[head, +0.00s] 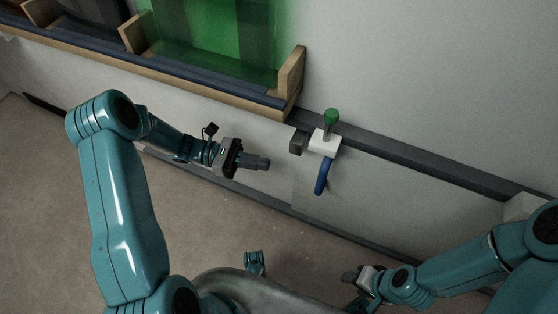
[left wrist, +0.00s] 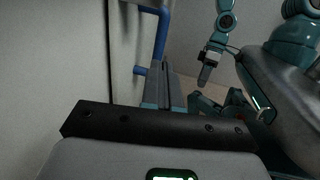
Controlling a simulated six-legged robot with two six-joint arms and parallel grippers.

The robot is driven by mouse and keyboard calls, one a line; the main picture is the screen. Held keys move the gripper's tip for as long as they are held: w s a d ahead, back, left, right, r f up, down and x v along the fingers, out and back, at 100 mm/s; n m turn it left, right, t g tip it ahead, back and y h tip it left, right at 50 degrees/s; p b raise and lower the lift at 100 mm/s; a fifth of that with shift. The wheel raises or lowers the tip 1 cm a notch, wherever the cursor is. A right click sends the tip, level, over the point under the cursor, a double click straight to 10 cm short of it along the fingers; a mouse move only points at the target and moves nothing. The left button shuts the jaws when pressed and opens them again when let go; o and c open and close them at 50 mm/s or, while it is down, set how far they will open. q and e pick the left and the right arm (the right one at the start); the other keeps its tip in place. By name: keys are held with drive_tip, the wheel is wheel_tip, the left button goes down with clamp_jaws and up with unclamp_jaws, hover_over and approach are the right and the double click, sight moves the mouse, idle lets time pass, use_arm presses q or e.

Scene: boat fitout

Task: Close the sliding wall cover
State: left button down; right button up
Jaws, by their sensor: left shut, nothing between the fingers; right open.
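The wall cover (head: 400,190) appears as a pale flat panel between dark upper and lower rails, with a seam left of the blue handle. I cannot tell how far it stands open. The blue handle (head: 322,177) hangs below a white block with a green knob; a blue bar, likely this handle, shows in the left wrist view (left wrist: 161,38). My left gripper (head: 264,163) is shut and empty, left of the handle and apart from it. Its fingers (left wrist: 164,88) point toward the blue bar. My right gripper (head: 350,277) is open and empty, low and right, away from the handle.
A wooden shelf (head: 200,82) with a green translucent bin (head: 205,40) hangs above my left gripper. A small dark block (head: 298,141) sits beside the white block (head: 324,143). The upper rail (head: 430,170) runs right. Floor (head: 50,190) lies bare at left.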

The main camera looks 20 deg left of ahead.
use_arm(q)
drive_tip(key=w+d+b, duration=0.1)
drive_tip(key=d+b, duration=0.2)
drive_tip(key=d, duration=0.9)
drive_tip(key=shift+w, duration=0.35)
use_arm(e)
drive_tip(key=f, duration=0.3)
drive_tip(key=shift+w+d+f, duration=0.1)
drive_tip(key=shift+w+d, duration=0.1)
drive_tip(key=shift+w, duration=0.05)
use_arm(q)
drive_tip(key=shift+d, duration=0.1)
